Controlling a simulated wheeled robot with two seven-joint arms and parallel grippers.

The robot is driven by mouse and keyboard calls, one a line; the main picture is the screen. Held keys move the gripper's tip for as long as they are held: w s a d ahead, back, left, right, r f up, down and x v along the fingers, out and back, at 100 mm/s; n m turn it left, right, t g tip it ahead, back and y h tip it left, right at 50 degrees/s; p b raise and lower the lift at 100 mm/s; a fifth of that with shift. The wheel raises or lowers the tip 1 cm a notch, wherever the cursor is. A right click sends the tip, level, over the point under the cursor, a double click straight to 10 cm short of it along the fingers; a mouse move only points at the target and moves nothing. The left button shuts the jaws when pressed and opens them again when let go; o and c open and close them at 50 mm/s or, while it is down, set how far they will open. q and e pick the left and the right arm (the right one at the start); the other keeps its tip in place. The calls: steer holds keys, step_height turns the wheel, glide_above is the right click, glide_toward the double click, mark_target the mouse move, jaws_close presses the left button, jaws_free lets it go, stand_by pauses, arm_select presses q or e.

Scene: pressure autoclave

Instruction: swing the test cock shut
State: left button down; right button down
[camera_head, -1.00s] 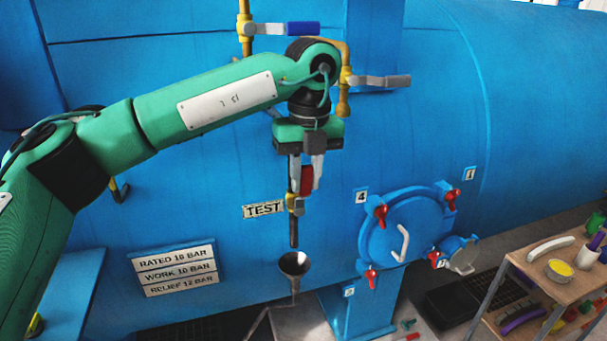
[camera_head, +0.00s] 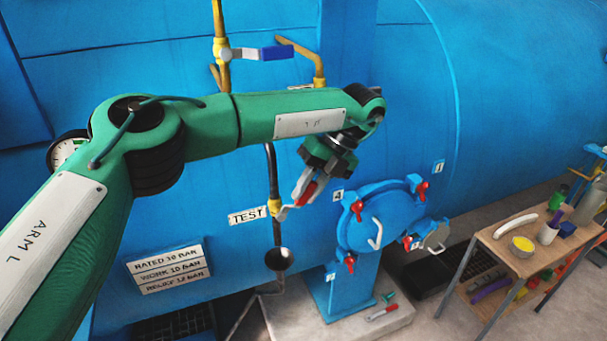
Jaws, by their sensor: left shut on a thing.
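The test cock (camera_head: 275,207) is a small brass valve on a dark vertical pipe, beside the TEST plate (camera_head: 248,216). Its red-gripped lever (camera_head: 308,192) slants up and to the right from the valve, at an angle to the pipe. My left gripper (camera_head: 302,194) is shut on this lever, reaching down to it from the upper right. The fingers hide part of the lever. A dark funnel (camera_head: 279,259) sits under the pipe's lower end. My right gripper is not in view.
A blue round door (camera_head: 380,220) with red clamps stands right of the cock. A blue-handled lever (camera_head: 277,53) and brass pipes are above my left arm. A wooden cart (camera_head: 497,245) with several items is at the right. A pressure gauge (camera_head: 65,150) is partly hidden by my arm.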

arm_select(q)
steer(key=shift+d+p, duration=0.15)
steer(key=shift+p, duration=0.2)
steer(key=shift+f, duration=0.1)
steer(key=c, duration=1.2)
jaws_free()
steer(key=shift+c, duration=0.2)
steer(key=shift+w, duration=0.1)
